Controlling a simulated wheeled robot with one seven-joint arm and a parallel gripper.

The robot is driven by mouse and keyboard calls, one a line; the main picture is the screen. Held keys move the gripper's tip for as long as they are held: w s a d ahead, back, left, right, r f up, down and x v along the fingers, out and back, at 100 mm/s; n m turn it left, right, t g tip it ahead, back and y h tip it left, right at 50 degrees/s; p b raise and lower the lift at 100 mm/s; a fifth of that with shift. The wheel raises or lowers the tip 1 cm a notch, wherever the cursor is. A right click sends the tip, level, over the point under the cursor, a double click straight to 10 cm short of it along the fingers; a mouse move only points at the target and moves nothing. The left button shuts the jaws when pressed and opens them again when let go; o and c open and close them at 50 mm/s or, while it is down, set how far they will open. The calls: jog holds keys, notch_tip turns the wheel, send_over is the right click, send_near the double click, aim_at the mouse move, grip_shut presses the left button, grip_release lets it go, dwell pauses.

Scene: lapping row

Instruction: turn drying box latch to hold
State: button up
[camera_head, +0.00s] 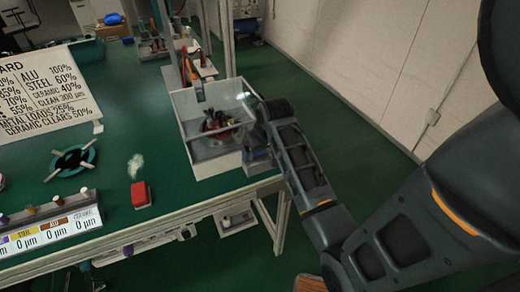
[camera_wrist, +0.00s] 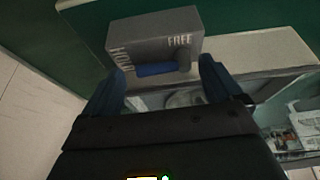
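In the wrist view a grey latch block (camera_wrist: 150,38) carries the words FREE at its upper right and HOLD along its left edge. A blue latch lever (camera_wrist: 155,70) lies across its lower face, from a dark round knob (camera_wrist: 184,62) at the right, with its free end toward the HOLD side. My gripper (camera_wrist: 163,76) is open, with one finger on each side of the lever; I cannot tell whether either touches it. In the head view my gripper (camera_head: 254,108) is at the right side of a clear-walled white box (camera_head: 208,168), and the latch is hidden there.
The green bench (camera_head: 120,215) holds a red block (camera_head: 141,194), a printed board (camera_head: 45,90) and a labelled rack (camera_head: 50,225) left of the box. A pale wall (camera_head: 340,45) runs along the right. Green floor lies between bench and wall.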

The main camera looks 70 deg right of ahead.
jog(key=shift+o, duration=0.4)
jog(key=shift+r, duration=0.1)
jog(key=v, duration=0.7)
jog(key=shift+r, duration=0.25)
jog(key=shift+s+a, duration=0.1)
jog(key=shift+a, duration=0.1)
jog(key=s+a+f+n+t+h+b, duration=0.1)
jog(key=a+f+n+t, duration=0.15)
jog(key=a, duration=0.75)
jog(key=s+a+f+n+t, duration=0.2)
jog(key=a+n+t, duration=0.1)
jog(key=a, duration=0.7)
jog(key=s+a+r+n+t+y, duration=0.4)
jog(key=s+a+r+t, duration=0.2)
jog(key=s+a+r, duration=0.5)
jog(key=a+r, duration=0.2)
jog(key=a, duration=0.1)
jog(key=shift+s+a+r, duration=0.2)
jog(key=shift+s+a, duration=0.05)
jog(key=shift+s, duration=0.1)
